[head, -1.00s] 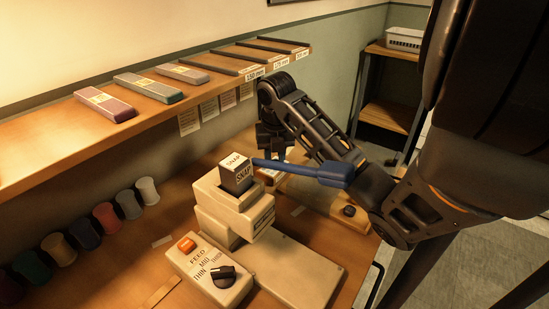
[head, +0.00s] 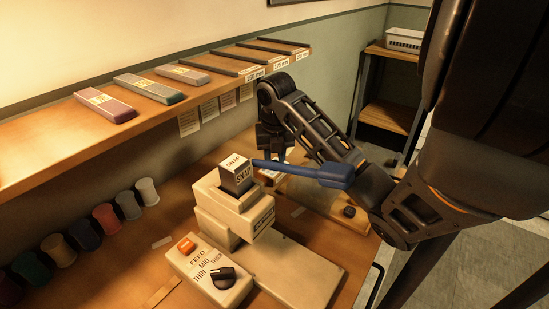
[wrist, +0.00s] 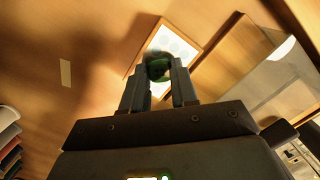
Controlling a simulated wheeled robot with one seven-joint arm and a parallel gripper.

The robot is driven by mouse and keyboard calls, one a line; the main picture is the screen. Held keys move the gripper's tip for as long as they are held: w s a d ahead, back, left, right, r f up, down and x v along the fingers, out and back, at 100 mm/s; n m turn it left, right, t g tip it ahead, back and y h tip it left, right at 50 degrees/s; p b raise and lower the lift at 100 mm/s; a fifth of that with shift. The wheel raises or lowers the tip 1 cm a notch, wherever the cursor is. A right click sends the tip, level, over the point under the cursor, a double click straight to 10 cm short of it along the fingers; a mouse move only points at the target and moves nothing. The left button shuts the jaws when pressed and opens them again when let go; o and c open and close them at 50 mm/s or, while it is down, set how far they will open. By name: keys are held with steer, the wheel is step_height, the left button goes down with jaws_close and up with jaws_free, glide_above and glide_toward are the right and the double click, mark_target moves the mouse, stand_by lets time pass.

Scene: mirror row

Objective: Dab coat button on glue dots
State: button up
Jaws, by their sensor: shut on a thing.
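My gripper (wrist: 159,88) is shut on a dark green round button (wrist: 159,66), which sits between its two fingertips in the wrist view. Behind and around the button in that view is a pale card (wrist: 180,46) with faint round dots, inside a wooden frame (wrist: 136,60). The button overlaps the near part of the card; I cannot tell whether it touches it. In the head view my gripper (head: 271,148) points down behind the press, and the button and most of the card are hidden.
A cream press with a SNAP block (head: 237,178) stands in front of my gripper, and a blue bar (head: 310,170) crosses beside it. A feed box (head: 205,270) with a dial is nearer. A shelf (head: 60,148) runs along the wall above several thread spools (head: 105,218).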

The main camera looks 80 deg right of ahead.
steer(key=shift+r+p, duration=2.75)
steer(key=shift+r, duration=0.7)
